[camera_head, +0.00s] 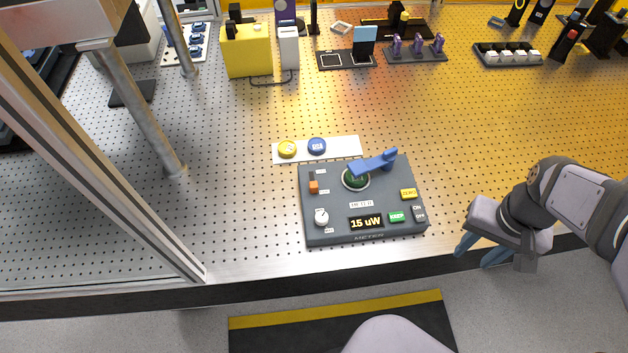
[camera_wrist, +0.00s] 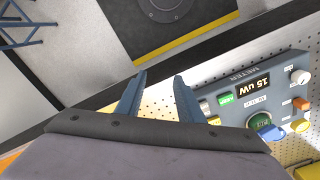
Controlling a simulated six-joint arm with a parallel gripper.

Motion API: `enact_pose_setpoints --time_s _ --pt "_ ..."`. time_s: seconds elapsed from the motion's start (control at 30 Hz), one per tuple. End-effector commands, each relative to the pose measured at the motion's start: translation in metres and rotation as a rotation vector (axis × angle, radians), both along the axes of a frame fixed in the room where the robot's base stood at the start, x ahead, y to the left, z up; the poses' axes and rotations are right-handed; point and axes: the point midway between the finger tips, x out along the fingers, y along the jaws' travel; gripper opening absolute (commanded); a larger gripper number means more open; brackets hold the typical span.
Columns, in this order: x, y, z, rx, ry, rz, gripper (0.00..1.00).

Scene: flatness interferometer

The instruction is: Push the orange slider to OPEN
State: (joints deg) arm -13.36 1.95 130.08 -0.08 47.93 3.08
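The orange slider (camera_head: 313,187) is on the left side of the dark grey meter box (camera_head: 353,229), above the white knob (camera_head: 321,216). It sits low in a short dark slot, with small white labels beside it that are too small to read. It also shows in the wrist view (camera_wrist: 301,103) near the right edge. My gripper (camera_head: 471,256) is to the right of the box, near the table's front edge, apart from the slider. Its blue fingers are apart and empty, as the wrist view shows (camera_wrist: 159,78).
The box also has a blue lever (camera_head: 374,162) over a green dome, a display reading 15 uW (camera_head: 365,222), yellow (camera_head: 408,194) and green (camera_head: 397,217) buttons. A white strip (camera_head: 345,146) with yellow and blue caps lies behind. A metal post (camera_head: 145,115) stands left.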

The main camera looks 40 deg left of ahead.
Motion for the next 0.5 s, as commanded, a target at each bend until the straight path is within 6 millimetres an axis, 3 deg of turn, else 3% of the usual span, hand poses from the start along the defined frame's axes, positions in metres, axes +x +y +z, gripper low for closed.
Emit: enact_pose_setpoints --time_s 0.1,0.23,0.37,0.5 --pt "0.029 0.064 0.006 0.0 0.001 0.125 0.34" --pt "0.042 0.139 0.013 -0.001 0.003 0.248 0.34" --pt "0.036 0.217 0.017 -0.001 0.003 0.369 0.34" --pt "0.013 0.288 0.019 -0.001 0.003 0.479 0.34"
